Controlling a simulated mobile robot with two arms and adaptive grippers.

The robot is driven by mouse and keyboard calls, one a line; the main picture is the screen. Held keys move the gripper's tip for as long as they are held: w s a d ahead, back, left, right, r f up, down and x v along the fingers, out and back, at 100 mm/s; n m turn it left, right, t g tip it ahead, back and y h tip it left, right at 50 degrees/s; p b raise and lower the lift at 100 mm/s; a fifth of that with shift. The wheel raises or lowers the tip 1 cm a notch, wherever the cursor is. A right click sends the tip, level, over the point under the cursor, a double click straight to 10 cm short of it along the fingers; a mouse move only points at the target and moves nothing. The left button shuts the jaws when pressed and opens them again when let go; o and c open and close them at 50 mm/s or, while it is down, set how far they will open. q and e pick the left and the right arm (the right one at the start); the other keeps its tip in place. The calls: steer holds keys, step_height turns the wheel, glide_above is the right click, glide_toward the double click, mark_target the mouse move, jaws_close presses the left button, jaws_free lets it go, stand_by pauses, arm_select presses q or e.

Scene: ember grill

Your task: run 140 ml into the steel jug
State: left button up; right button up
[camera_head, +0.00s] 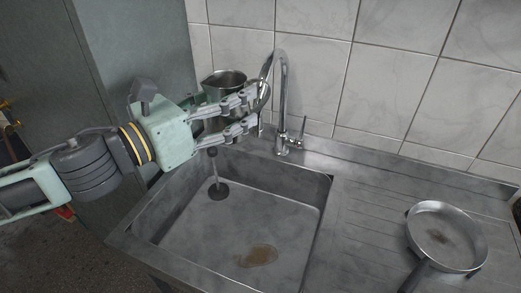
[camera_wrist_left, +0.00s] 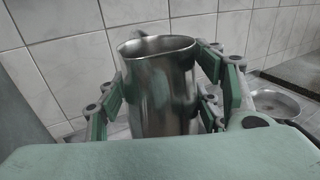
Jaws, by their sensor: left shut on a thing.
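The steel jug (camera_head: 222,80) is upright with its open mouth up, held over the back left of the sink. My left gripper (camera_head: 252,109) is shut around it, and its fingers hide much of the jug's body in the head view. In the left wrist view the jug (camera_wrist_left: 160,90) stands between the two fingers; its inside bottom is hidden. The curved chrome tap (camera_head: 283,85) rises behind the sink, and its spout is just right of the jug in the picture. Its lever (camera_head: 302,130) is at the right of its base. My right gripper is not in view.
The sink basin (camera_head: 290,215) has a dark drain (camera_head: 218,191), a thin pale upright line above it, and a brownish stain (camera_head: 257,255). A frying pan (camera_head: 446,236) lies on the ribbed drainboard (camera_head: 365,210) at right. A tiled wall (camera_head: 400,70) closes the back.

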arm_select(q)
step_height(320, 180, down, 20)
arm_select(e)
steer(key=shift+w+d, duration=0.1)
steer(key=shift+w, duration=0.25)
arm_select(q)
steer(key=shift+r, duration=0.15)
stand_by(0.3)
